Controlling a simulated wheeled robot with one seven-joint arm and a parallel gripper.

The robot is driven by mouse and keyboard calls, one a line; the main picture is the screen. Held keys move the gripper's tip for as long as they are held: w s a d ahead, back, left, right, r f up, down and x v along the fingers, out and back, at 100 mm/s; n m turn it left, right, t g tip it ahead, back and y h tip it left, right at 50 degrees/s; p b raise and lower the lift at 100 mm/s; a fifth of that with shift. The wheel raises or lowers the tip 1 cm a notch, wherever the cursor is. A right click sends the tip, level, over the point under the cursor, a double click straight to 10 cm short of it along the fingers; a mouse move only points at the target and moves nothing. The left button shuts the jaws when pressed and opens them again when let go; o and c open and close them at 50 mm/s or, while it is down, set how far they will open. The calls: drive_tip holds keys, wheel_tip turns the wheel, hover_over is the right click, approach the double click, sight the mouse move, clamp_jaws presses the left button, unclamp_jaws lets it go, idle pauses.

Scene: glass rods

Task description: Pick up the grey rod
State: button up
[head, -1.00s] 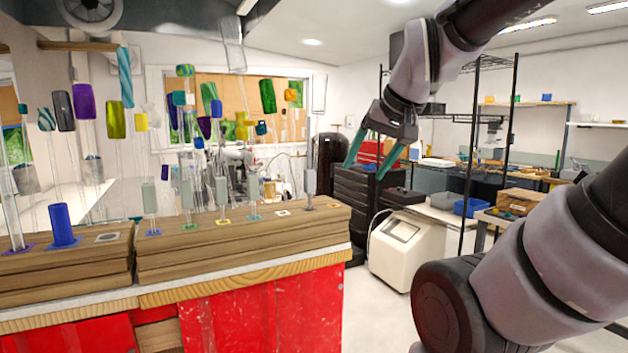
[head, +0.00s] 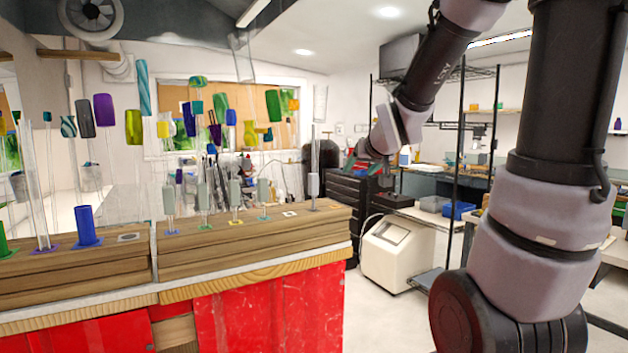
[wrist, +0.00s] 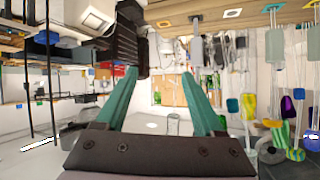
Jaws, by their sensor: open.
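The grey rod (head: 314,186) stands upright at the right end of the wooden block (head: 215,262) in the head view. It has a thin clear stem above a grey sleeve. In the wrist view, which is upside down, its grey sleeve (wrist: 198,48) hangs from the top, just past the right-hand fingertip. My gripper (head: 355,168) is to the right of the rod in the head view, near the sleeve's height. Its green fingers (wrist: 159,76) are spread apart with nothing held between them. The gripper and the rod look apart; the exact gap is unclear.
Several pale sleeved rods (head: 235,192) stand left of the grey rod on coloured pads. An empty white pad (head: 290,213) separates them from it. A blue cylinder (head: 87,226) is farther left. A beige machine (head: 397,255) and black drawers (head: 350,200) stand behind at right.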

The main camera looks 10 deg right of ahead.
sight(313, 176)
drive_tip(key=w+a+f+n+t+y, duration=0.1)
drive_tip(key=w+a+f+y, duration=0.1)
drive_tip(key=w, duration=0.5)
drive_tip(key=w+a+f+n+t+y, duration=0.2)
drive_tip(key=w+a, duration=0.2)
drive_tip(key=w, duration=0.3)
drive_tip(key=w+a+f+n+t+y, duration=0.1)
drive_tip(key=w+a+f+n+t, duration=0.1)
drive_tip(key=w, duration=0.4)
drive_tip(key=shift+w+a+f+y, duration=0.1)
drive_tip(key=shift+w+a+y, duration=0.1)
drive_tip(key=shift+a, duration=0.25)
drive_tip(key=shift+w+a+f+y, duration=0.1)
drive_tip(key=shift+w+a+y, duration=0.1)
drive_tip(key=shift+a, duration=0.25)
drive_tip(key=shift+r, duration=0.1)
clamp_jaws()
